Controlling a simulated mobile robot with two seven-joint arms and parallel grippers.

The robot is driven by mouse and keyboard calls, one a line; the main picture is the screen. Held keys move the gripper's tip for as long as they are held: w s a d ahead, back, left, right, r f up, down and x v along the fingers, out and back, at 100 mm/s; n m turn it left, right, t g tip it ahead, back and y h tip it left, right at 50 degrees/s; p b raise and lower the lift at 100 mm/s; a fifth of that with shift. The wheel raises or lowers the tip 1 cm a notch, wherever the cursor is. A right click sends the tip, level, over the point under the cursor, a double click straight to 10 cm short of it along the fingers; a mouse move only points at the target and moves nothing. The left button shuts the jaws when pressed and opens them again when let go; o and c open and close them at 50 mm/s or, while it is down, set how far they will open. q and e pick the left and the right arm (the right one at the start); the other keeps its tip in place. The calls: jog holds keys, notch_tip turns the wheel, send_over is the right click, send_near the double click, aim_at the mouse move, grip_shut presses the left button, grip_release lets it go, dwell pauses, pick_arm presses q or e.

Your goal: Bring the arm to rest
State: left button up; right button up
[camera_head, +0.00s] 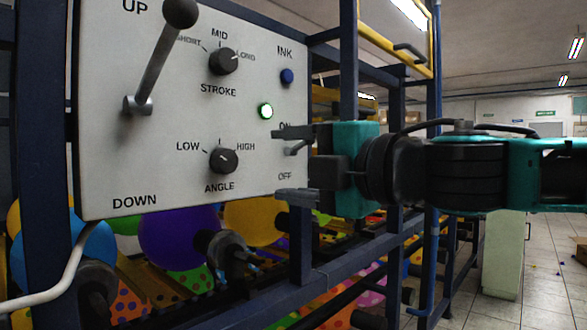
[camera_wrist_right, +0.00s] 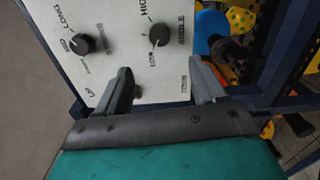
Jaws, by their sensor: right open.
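My right gripper (camera_head: 284,163) is open at the right part of the white control panel (camera_head: 150,165). Its arm comes in from the right. In the head view its fingers show above and below the small ON/OFF switch (camera_head: 297,149), with no clear grip on it; I cannot tell whether they touch the panel. In the wrist view the open jaws (camera_wrist_right: 165,85) have the panel (camera_wrist_right: 118,60) in front of them, with nothing seen held. My left gripper is not in view.
The panel carries a lever (camera_head: 155,58) pointing up, a STROKE knob (camera_head: 223,61), an ANGLE knob (camera_head: 223,160), a blue INK button (camera_head: 287,76) and a lit green lamp (camera_head: 265,110). Blue frame posts (camera_head: 347,70) stand close by. Balloons (camera_head: 180,235) lie below. Open floor (camera_head: 545,290) shows at right.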

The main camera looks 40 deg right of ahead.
jog(key=shift+w, duration=0.1)
dwell(0.3)
